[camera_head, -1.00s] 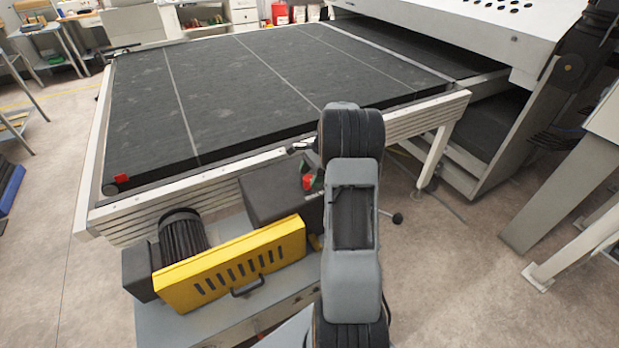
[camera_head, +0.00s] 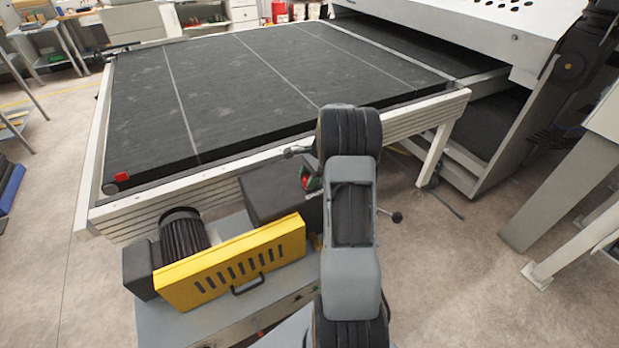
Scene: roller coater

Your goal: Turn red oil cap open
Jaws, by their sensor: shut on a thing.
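The red oil cap (camera_head: 306,182) sits on the dark gearbox housing beside the yellow guard, just left of my arm. Only a small part of the red shows. My gripper (camera_head: 311,175) is at the cap, shut on it. My own wrist and arm links cover most of the gripper, so its fingers and the cap's turn angle cannot be made out.
The yellow slotted guard (camera_head: 230,264) and a black ribbed motor (camera_head: 183,234) stand left of my arm. The black conveyor bed (camera_head: 250,95) lies behind. A ball-ended lever (camera_head: 397,217) sticks out at right.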

